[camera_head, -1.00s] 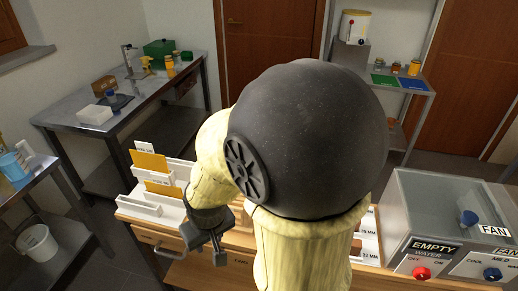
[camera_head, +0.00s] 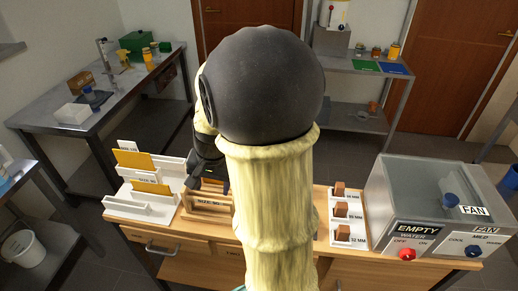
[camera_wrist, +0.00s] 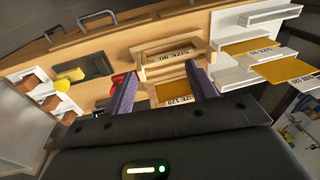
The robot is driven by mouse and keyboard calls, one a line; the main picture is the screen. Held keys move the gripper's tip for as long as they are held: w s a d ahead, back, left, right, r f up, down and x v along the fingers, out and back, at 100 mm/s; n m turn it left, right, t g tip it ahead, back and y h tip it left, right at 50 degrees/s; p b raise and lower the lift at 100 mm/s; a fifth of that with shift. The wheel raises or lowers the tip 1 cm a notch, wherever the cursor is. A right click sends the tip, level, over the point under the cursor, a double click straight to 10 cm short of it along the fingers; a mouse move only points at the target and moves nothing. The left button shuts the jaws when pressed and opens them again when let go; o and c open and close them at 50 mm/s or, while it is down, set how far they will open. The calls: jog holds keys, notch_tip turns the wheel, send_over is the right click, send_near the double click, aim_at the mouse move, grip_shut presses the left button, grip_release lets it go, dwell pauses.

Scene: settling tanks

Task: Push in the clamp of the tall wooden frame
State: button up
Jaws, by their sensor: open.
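A wooden frame marked SIZE 90 (camera_wrist: 172,50) lies on the bench just beyond my fingertips in the wrist view. In the head view, wooden framework (camera_head: 208,208) shows below my gripper (camera_head: 209,178). A second wooden piece with an amber sheet marked SIZE 120 (camera_wrist: 172,90) shows between my fingers, partly hidden by my gripper body. My gripper (camera_wrist: 160,70) is open and empty, its two purple fingers apart above the frames. A small red part (camera_wrist: 117,79) shows beside the left finger; I cannot tell whether it is a clamp.
White racks with amber sheets (camera_head: 141,207) stand left of the frames. A white tray with brown blocks (camera_head: 347,228) and the grey tank unit (camera_head: 418,205) stand to the right. A black item (camera_wrist: 90,68) lies on the bench. My arm hides the bench's middle in the head view.

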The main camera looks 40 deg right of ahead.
jog(key=d+r+m+y+p, duration=0.1)
jog(key=d+r+m, duration=0.4)
jog(key=d+m, duration=0.4)
jog(key=d+r+m+t+y+p, duration=0.1)
jog(key=d+r+m, duration=0.5)
jog(key=d, duration=1)
jog(key=m+p, duration=0.1)
jog(key=m, duration=0.2)
jog(key=shift+w+r+t+y, duration=0.3)
jog(key=p+x, duration=0.2)
jog(key=x, duration=1.5)
jog(key=shift+w+f, duration=0.1)
jog(key=shift+f, duration=0.1)
